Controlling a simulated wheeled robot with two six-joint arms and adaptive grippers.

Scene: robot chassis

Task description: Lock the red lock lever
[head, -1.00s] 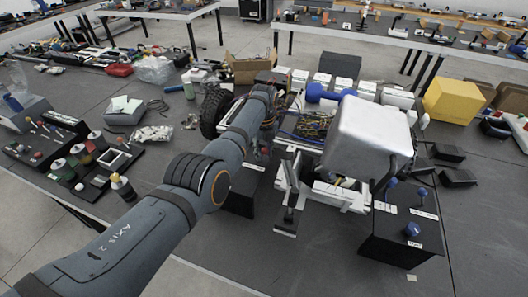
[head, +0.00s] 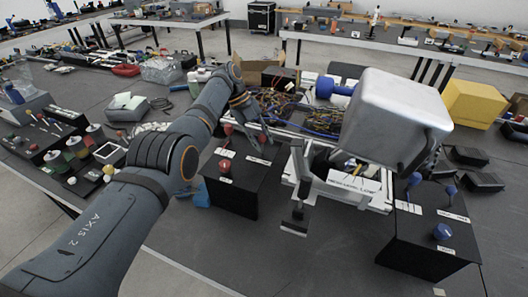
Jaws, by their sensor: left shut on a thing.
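A black box (head: 240,200) on the left of the robot chassis carries red-tipped controls with white labels too small to read. One red-tipped lever (head: 227,130) stands at its back left and a red knob (head: 224,165) is at its front. My left gripper (head: 260,136) is over the back right of this box. It is shut on another red-tipped lever (head: 262,139), mostly hidden by the fingers. I cannot tell from the labels which one is the lock lever. My right gripper is not in view.
The open chassis (head: 285,105) with wiring lies behind the box. A large silver box (head: 395,120) is to the right. A second black box (head: 425,255) with blue knobs stands at the front right. A grey upright bracket (head: 298,190) stands between the boxes.

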